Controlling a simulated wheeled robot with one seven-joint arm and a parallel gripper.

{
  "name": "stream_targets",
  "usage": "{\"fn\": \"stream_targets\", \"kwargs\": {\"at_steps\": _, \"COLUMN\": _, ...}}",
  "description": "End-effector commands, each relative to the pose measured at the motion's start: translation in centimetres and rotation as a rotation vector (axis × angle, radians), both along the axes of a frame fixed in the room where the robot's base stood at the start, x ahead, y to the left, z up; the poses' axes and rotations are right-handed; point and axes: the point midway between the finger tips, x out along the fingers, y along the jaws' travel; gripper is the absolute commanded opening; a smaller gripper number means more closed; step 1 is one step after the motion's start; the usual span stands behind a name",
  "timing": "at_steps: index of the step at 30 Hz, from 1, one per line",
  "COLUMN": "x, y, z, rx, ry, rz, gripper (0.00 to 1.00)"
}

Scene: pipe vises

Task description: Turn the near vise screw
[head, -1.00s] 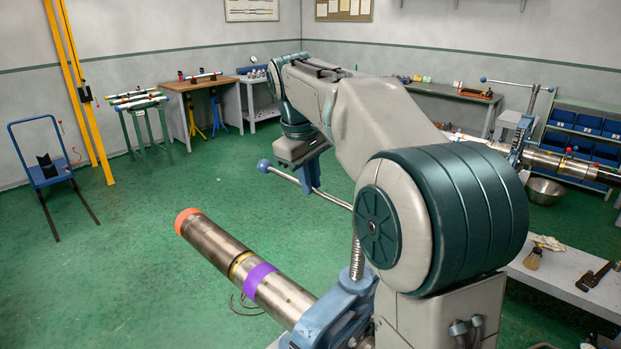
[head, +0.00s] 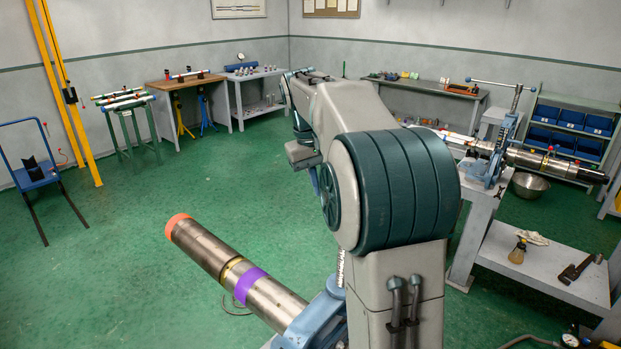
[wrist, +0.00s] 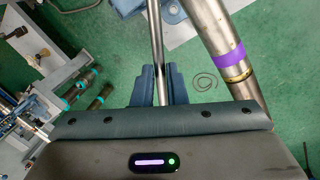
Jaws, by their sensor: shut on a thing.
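The near vise (head: 322,315) is blue and shows at the bottom of the head view, partly hidden by my arm. It holds a steel pipe (head: 207,250) with an orange end and a purple band. The pipe also shows in the wrist view (wrist: 218,35). The vise's screw handle is a thin metal bar (wrist: 155,25) running up the wrist view. My gripper (wrist: 154,82) is shut on this bar, a blue finger on each side. In the head view the handle is hidden behind my arm, and only a little of the threaded screw (head: 341,268) shows.
A second vise (head: 495,150) with a pipe stands on a grey bench at the right. A brush (head: 518,250) and a pipe wrench (head: 575,271) lie on the bench's lower shelf. The green floor (head: 120,270) at the left is open.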

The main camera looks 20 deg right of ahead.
Motion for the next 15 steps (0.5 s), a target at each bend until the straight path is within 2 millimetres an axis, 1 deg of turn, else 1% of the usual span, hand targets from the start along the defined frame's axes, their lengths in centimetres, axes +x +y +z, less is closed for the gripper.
{"fn": "stream_targets", "kwargs": {"at_steps": 1, "x": 0.07, "y": -0.41, "z": 0.36, "rx": -0.004, "ry": -0.007, "rz": -0.02, "gripper": 0.0}}
{"fn": "stream_targets", "kwargs": {"at_steps": 6, "x": 0.06, "y": -0.87, "z": 0.35, "rx": -0.005, "ry": -0.009, "rz": -0.066, "gripper": 0.0}}
{"fn": "stream_targets", "kwargs": {"at_steps": 15, "x": 0.05, "y": -1.1, "z": 0.37, "rx": -0.005, "ry": -0.011, "rz": -0.085, "gripper": 0.0}}
